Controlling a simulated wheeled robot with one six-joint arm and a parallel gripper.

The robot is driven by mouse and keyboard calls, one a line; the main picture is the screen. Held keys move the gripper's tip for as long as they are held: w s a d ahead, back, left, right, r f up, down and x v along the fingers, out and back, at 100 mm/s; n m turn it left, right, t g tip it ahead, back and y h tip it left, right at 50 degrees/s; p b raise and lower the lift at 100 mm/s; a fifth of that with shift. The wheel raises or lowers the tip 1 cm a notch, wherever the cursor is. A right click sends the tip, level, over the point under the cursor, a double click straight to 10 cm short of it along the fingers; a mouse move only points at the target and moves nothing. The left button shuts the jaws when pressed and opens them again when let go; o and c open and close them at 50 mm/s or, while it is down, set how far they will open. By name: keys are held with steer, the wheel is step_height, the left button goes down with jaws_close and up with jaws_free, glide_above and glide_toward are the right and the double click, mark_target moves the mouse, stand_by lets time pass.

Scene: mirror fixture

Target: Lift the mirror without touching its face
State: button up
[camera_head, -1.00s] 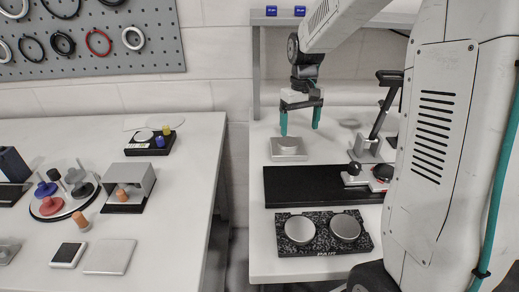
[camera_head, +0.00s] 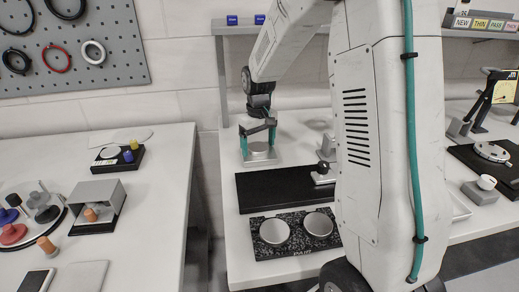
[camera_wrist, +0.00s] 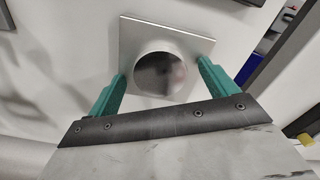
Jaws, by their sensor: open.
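The mirror (camera_head: 259,150) is a round, shiny disc on a square metal plate (camera_head: 270,161) at the back of the right-hand table. In the wrist view the mirror (camera_wrist: 160,75) shows a grey reflective face, with the square plate (camera_wrist: 190,42) around and beneath it. My gripper (camera_head: 258,147) is open and points down at the mirror. In the wrist view the teal fingers of my gripper (camera_wrist: 162,72) stand on opposite sides of the disc, apart from its face. Whether either finger touches the rim I cannot tell.
A black slab (camera_head: 270,189) lies in front of the fixture. Nearer is a speckled plate (camera_head: 294,250) with two silver discs. A small knobbed fixture (camera_head: 323,172) stands to the right, partly behind my arm. The left table (camera_head: 150,215) holds several small items, beyond a gap.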

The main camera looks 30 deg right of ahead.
steer(key=c, duration=1.2)
steer(key=shift+r, duration=0.1)
steer(key=shift+c, duration=0.2)
